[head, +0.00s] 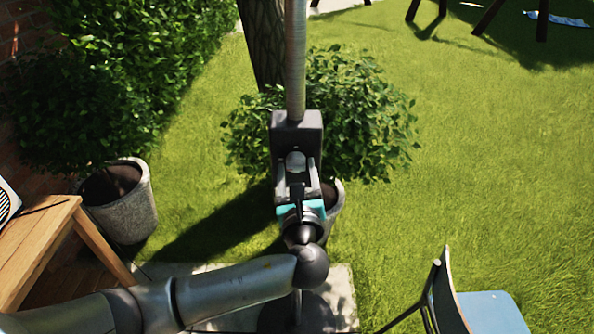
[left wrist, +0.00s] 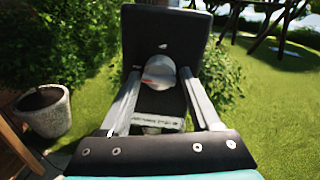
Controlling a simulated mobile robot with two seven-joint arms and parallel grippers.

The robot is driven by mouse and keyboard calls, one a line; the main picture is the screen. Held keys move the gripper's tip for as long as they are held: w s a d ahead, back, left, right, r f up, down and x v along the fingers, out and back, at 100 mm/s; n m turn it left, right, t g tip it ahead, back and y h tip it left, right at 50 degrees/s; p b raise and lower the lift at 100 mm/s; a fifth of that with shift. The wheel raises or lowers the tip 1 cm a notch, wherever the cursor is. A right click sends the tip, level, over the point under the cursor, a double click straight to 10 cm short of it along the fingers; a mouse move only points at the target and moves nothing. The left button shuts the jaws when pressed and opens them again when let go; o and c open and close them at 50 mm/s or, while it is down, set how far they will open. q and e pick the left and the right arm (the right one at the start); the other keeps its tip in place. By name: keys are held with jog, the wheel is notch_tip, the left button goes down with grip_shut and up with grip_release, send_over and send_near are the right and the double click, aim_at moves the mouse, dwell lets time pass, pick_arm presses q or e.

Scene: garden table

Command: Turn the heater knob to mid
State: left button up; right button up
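The heater is a grey metal pole (head: 296,60) with a dark control box (head: 297,122), and the box also fills the upper middle of the left wrist view (left wrist: 165,25). The round light-grey heater knob (left wrist: 160,70) sits on the box face, with a small orange mark at its lower left; it also shows in the head view (head: 296,161). My left gripper (head: 297,180) is right in front of the box. Its fingers are spread, one on each side of the knob, with thin gaps seeming to show. Contact is hard to tell. My right gripper is not in view.
A bush (head: 370,115) and a tree trunk (head: 263,45) stand behind the heater. A wooden table (head: 35,245) and a stone planter (head: 125,205) are at the left. A blue-seated chair (head: 490,312) is at the lower right. Open grass lies to the right.

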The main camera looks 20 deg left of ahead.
pick_arm(q)
grip_shut()
jog(key=shift+n, duration=0.3)
jog(key=n, duration=0.3)
jog(key=shift+n, duration=0.4)
jog(key=n, duration=0.4)
jog(key=shift+g+h+b, duration=0.3)
jog(key=shift+b, duration=0.1)
jog(key=n+b, duration=0.1)
jog(key=n, duration=0.4)
jog(key=shift+r+n+h+b, duration=0.15)
jog(key=shift+n+h+b, duration=0.15)
jog(key=shift+r+n+b, duration=0.15)
jog(key=shift+n+b, duration=0.5)
jog(key=shift+n, duration=1.35)
